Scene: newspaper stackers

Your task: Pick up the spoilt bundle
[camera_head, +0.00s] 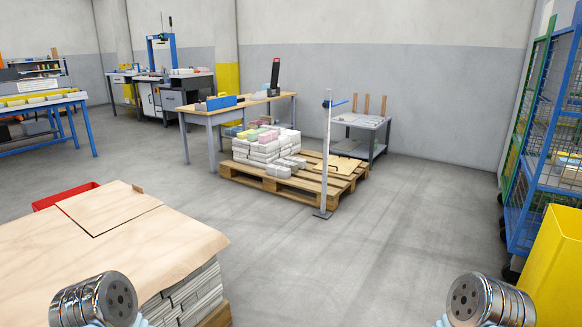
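Several newspaper bundles (262,151) are piled on a wooden pallet (285,187) in the middle of the view. Most are white or grey; a few on top have pink, green or yellow faces. A lower row of grey bundles lies at the pile's front right. I cannot tell at this size which bundle is spoilt. A nearer stack of newspapers (190,297) stands at the lower left under brown sheets (150,240). Metallic round parts of my two arms show at the bottom left and bottom right. The fingers of both grippers are out of view.
A metal post (326,150) stands at the pallet's right front. Behind are a workbench (200,113) and a low grey table (358,124). A red bin (66,196) is behind the near stack. A yellow bin (555,265) and blue mesh cage (545,150) stand right. The middle floor is clear.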

